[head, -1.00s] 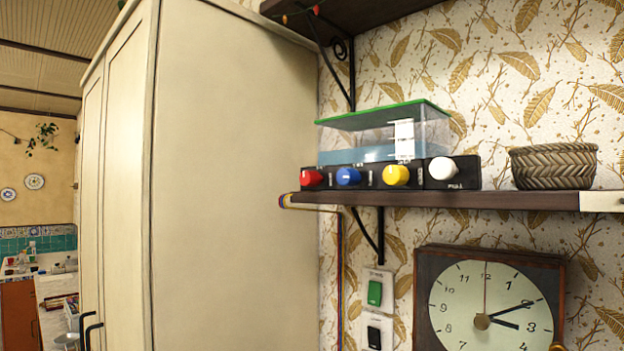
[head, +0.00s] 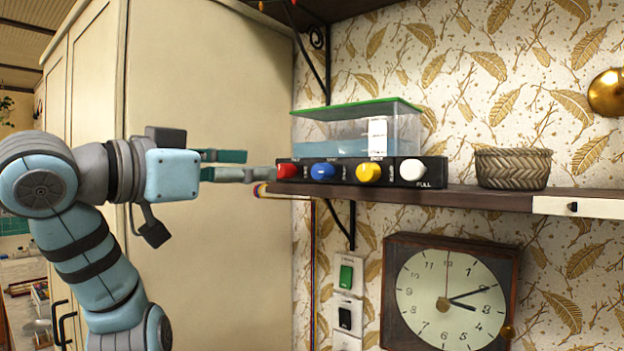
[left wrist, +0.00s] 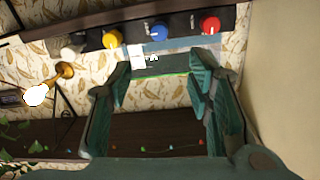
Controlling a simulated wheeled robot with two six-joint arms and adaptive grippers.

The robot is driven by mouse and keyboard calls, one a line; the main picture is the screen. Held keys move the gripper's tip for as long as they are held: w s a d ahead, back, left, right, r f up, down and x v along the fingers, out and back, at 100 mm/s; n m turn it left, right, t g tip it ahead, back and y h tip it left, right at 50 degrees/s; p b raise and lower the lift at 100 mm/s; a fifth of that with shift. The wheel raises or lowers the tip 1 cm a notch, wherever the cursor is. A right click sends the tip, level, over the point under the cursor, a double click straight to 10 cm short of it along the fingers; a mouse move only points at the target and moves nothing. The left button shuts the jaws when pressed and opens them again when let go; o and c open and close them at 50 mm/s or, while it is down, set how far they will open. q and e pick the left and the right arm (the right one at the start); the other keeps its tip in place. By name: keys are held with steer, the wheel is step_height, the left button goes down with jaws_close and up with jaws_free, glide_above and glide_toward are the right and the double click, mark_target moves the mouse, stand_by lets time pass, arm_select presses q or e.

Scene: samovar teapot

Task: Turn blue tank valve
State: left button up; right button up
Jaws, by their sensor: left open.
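The blue valve knob (head: 322,171) sits on the black panel (head: 340,182) on the shelf, between the red knob (head: 288,171) and the yellow knob (head: 368,173). Behind the panel stands a clear tank (head: 350,130) with a green lid and bluish water. My left gripper (head: 248,165) is open and empty, level with the panel and just left of the red knob. In the left wrist view the blue knob (left wrist: 159,31) shows beyond the open fingers (left wrist: 160,85), apart from them. My right gripper is not in view.
A white knob (head: 412,170) ends the panel's right side. A woven basket (head: 513,168) stands farther right on the shelf (head: 470,192). A clock (head: 452,290) and switches (head: 346,275) are on the wall below. A tall cabinet (head: 210,90) stands to the left, behind my left arm.

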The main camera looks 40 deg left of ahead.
mark_target(317, 172)
arm_select(q)
steer(key=w, duration=0.4)
steer(key=w+b, duration=0.1)
steer(key=w, duration=0.9)
steer(key=shift+w+d+f+b, duration=0.1)
steer(key=shift+w+d+b, duration=0.05)
steer(key=shift+d+b, duration=0.2)
steer(key=shift+w+a, duration=0.2)
steer(key=shift+w, duration=0.25)
steer(key=shift+w+f, duration=0.15)
steer(key=shift+w, duration=0.15)
steer(key=c, duration=0.3)
jaws_close()
